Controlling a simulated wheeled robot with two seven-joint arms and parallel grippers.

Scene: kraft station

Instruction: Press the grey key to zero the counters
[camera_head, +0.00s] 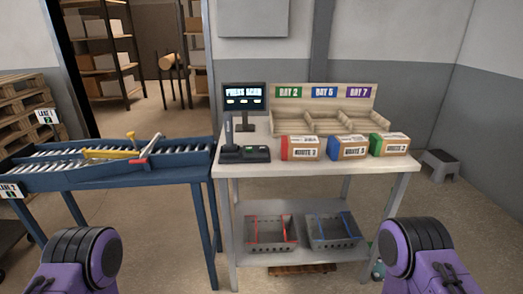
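A dark key unit (245,155) lies at the left front of the white workbench (290,169). It has a small greenish patch on its right part; a grey key cannot be made out at this size. A black monitor (244,98) stands behind it on a short post, with white text that seems to read "PRESS ZERO" and small fields below. My two purple arms show at the bottom left and bottom right, well short of the bench. No gripper fingers show on either arm.
A red-ended box (301,149), a blue-ended box (349,148) and a green-ended box (390,145) line the bench front. Behind them is a wooden bay rack (327,92). A blue roller conveyor (110,176) adjoins on the left. A grey step stool (440,165) stands right.

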